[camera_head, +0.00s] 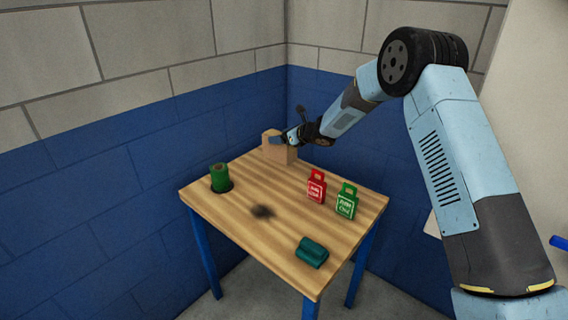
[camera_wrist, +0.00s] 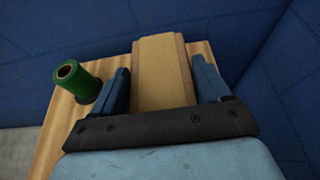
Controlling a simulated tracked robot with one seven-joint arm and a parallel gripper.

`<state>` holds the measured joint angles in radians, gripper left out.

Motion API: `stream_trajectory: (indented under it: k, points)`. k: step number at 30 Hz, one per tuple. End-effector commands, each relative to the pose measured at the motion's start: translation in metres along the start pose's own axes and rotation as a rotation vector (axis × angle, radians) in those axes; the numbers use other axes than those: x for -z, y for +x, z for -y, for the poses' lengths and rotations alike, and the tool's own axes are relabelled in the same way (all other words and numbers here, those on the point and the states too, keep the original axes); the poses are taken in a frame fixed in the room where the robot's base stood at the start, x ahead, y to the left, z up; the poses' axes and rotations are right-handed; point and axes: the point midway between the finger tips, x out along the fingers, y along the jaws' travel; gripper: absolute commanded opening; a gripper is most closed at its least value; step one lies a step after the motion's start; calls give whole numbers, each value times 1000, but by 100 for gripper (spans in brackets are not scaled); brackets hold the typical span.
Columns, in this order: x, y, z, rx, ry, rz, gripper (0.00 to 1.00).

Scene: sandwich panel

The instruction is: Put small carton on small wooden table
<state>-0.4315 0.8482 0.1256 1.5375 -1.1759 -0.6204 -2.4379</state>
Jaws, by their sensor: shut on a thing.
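The small carton (camera_head: 279,150) is a plain brown box at the back corner of the small wooden table (camera_head: 240,216), which has a wooden top and blue legs. My gripper (camera_head: 285,140) reaches it from the right and is shut on it. In the wrist view the carton (camera_wrist: 163,72) sits between the two blue fingers of my gripper (camera_wrist: 163,88). The carton looks upright, at or very near the table top. I cannot tell whether its base touches the wood.
A green spool (camera_head: 220,178) stands at the table's left. A red carton (camera_head: 316,187) and a green carton (camera_head: 347,201) stand at the right. A teal object (camera_head: 311,252) lies near the front edge. Blue walls close off the back.

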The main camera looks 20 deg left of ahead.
Motion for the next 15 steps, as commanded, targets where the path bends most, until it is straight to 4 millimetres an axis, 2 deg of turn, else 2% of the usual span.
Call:
stream_trajectory:
  k: [3,11,15]
  points:
    - [17,4,5,5,4,1,16]
    - [34,8,8,9,4,1,16]
    - [52,15,9,10,6,0,16]
